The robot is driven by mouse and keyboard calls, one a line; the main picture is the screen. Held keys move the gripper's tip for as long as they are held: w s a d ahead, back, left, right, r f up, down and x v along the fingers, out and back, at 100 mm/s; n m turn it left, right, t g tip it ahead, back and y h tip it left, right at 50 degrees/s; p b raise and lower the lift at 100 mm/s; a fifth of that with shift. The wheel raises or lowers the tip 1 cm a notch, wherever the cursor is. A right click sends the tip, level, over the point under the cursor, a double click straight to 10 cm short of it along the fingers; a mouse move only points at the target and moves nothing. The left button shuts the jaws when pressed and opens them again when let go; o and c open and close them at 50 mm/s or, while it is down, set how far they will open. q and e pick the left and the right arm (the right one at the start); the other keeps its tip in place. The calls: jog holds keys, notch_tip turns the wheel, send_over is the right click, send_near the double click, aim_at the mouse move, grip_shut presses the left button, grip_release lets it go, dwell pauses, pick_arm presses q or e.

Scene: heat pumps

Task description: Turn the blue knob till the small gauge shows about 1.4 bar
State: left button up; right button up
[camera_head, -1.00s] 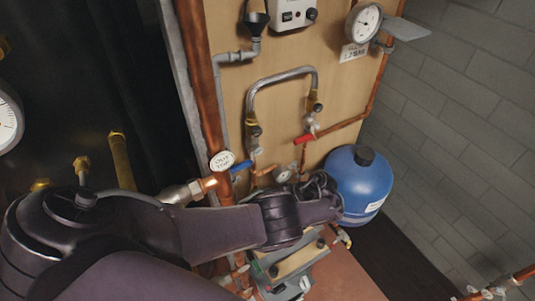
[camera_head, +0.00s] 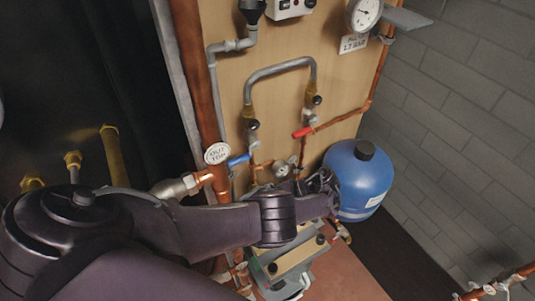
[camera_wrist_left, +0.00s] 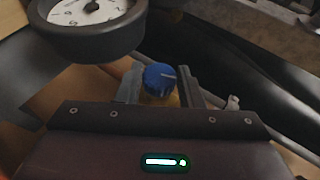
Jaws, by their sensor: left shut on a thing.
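The blue knob (camera_wrist_left: 160,79) has a pale line on its top and sits on a yellowish body in the left wrist view. My left gripper (camera_wrist_left: 160,88) has a finger on each side of the knob and is shut on it. In the head view my left gripper (camera_head: 322,183) is at the foot of the wooden panel, beside the blue tank, and the knob is hidden there. The small gauge (camera_head: 282,169) shows just left of the gripper. A white-faced gauge in the left wrist view (camera_wrist_left: 88,12) is cut off at the top; its reading is unclear. My right gripper is out of view.
A blue tank (camera_head: 356,181) stands close right of the gripper. A larger gauge (camera_head: 364,14) hangs above a plate (camera_head: 353,43) that seems to read 1.7 BAR. Red (camera_head: 303,132) and blue (camera_head: 239,160) lever handles and copper pipes are nearby. A grey block wall (camera_head: 460,110) is at right.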

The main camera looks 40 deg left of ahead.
pick_arm(q)
jog(key=o, duration=1)
jog(key=shift+w+d, duration=0.1)
jog(key=b+v, duration=0.1)
jog(key=v, duration=0.6)
jog(key=shift+w+d+b, duration=0.2)
jog(key=shift+d+b, duration=0.05)
jog(key=shift+b, duration=0.15)
jog(key=shift+r, duration=0.25)
